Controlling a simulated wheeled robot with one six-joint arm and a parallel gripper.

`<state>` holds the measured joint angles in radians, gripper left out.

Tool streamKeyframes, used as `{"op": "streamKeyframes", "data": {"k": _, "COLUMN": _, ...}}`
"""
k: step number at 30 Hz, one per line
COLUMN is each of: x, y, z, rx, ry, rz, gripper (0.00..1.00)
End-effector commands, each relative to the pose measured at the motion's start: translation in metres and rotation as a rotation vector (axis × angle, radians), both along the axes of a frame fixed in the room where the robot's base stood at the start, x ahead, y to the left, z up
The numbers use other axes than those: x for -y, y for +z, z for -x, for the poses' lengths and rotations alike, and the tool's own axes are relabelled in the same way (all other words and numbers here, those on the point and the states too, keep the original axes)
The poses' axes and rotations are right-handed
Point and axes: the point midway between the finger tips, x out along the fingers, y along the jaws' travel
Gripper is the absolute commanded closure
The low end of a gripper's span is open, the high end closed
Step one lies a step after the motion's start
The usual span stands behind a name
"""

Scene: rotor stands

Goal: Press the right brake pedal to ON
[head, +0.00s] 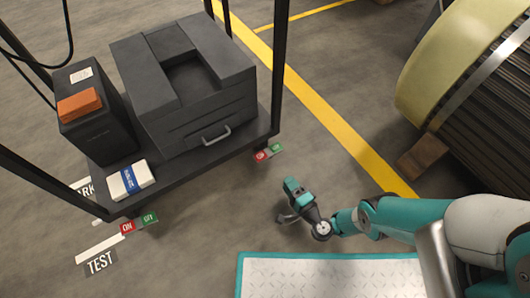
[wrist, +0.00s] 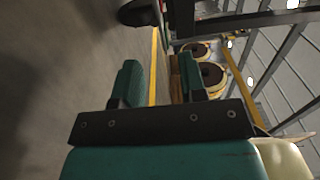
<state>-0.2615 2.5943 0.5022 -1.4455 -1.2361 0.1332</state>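The right brake pedal (head: 268,152) sits low at the right front corner of the black cart (head: 215,150). It has a red half at left and a green half at right; its lettering is too small to read surely, and I cannot tell which half is down.
The cart carries a dark box-shaped unit (head: 185,85), a black case (head: 95,115) and a small white box (head: 131,180). Black posts rise from the cart. A large drum (head: 470,90) on a wooden block (head: 422,157) stands right. Grey floor lies around the gripper.

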Motion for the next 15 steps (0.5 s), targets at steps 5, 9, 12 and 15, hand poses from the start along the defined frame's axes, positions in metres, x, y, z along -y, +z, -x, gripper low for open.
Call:
{"op": "streamKeyframes", "data": {"k": 5, "x": -0.021, "y": -0.006, "z": -0.030, "rx": 0.003, "ry": 0.004, "rz": 0.001, "gripper": 0.62}}
{"op": "streamKeyframes", "data": {"k": 9, "x": -0.037, "y": -0.008, "z": -0.054, "rx": 0.003, "ry": 0.003, "rz": 0.001, "gripper": 0.62}}
{"op": "streamKeyframes", "data": {"k": 12, "x": -0.046, "y": -0.008, "z": -0.069, "rx": 0.003, "ry": 0.002, "rz": 0.002, "gripper": 0.62}}
{"op": "streamKeyframes", "data": {"k": 15, "x": -0.056, "y": -0.008, "z": -0.082, "rx": 0.003, "ry": 0.002, "rz": 0.003, "gripper": 0.62}}
